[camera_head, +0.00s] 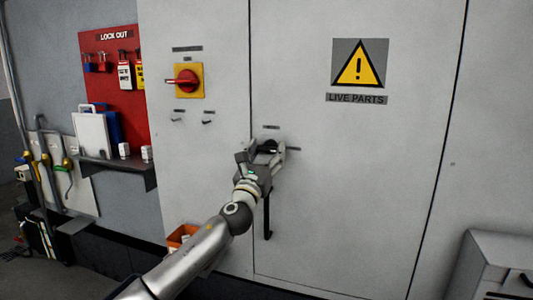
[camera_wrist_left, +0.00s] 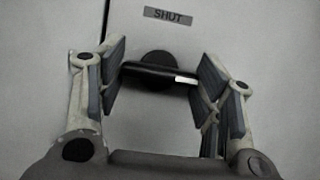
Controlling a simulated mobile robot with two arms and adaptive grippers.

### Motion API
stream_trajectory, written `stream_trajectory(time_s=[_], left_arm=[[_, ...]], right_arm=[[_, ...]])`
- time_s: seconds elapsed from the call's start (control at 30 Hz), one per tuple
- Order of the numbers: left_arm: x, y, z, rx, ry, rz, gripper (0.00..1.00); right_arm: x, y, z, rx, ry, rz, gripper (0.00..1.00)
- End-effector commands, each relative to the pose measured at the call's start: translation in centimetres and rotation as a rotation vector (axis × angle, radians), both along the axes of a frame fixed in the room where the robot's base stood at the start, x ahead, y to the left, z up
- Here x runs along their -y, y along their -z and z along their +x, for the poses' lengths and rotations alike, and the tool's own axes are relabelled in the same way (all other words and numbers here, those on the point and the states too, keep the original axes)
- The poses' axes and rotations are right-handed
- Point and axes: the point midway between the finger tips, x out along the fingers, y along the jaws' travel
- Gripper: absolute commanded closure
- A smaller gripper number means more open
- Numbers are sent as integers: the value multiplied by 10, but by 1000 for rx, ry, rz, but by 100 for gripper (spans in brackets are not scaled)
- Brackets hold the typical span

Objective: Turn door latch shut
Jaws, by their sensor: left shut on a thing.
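The door latch (camera_wrist_left: 150,73) is a black bar on a round black hub (camera_wrist_left: 157,58), with a white mark near its right end. It lies roughly level, its right end slightly lower in the left wrist view. A "SHUT" label (camera_wrist_left: 168,16) is on the door above the hub. My left gripper (camera_wrist_left: 160,76) is shut on the latch, one finger at each end of the bar. In the head view my left gripper (camera_head: 267,147) is at the grey cabinet door (camera_head: 345,200) and mostly hides the latch. My right gripper is not in view.
A black vertical handle (camera_head: 267,218) is below my gripper. A small label (camera_head: 293,149), too small to read, is right of it. A red-and-yellow switch (camera_head: 187,81) and lock-out board (camera_head: 115,65) are left. A grey box (camera_head: 487,262) stands at lower right.

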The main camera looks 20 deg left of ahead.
Motion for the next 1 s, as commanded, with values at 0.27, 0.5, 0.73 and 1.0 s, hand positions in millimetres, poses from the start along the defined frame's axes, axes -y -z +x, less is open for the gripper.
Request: stream_trajectory(time_s=[0.27, 0.5, 0.73, 1.0], left_arm=[[0, 0, 0, -1, 1, -20, 63], [2, 0, 0, -5, 1, -128, 63], [3, 0, 0, -12, 2, -320, 63], [4, -2, 0, -22, 1, -578, 63]], right_arm=[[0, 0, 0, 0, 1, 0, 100], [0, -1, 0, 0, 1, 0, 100], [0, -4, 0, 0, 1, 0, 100], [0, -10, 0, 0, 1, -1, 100]])
